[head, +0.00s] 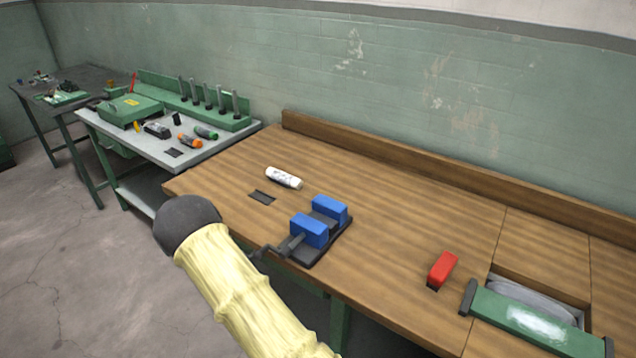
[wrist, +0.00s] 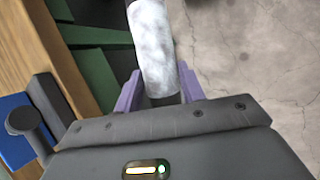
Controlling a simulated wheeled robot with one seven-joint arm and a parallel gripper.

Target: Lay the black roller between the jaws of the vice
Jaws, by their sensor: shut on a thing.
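The vice (head: 310,226) has two blue jaws on a dark base at the bench's front edge, with an open gap between them. Its dark handle points to the front left. In the wrist view, a blue jaw (wrist: 14,128) shows at the left edge. My gripper (wrist: 160,98) has purple fingers shut on a roller (wrist: 153,50), held over the floor beside the bench, apart from the vice. The roller looks pale grey and mottled rather than black, with a dark lower end. My gripper does not show in the head view, where my yellow-sleeved arm is in front.
A white bottle (head: 284,178) lies on the wooden bench (head: 400,240) behind the vice, near a dark flat patch (head: 262,197). A grey table (head: 215,150) with tools stands at left.

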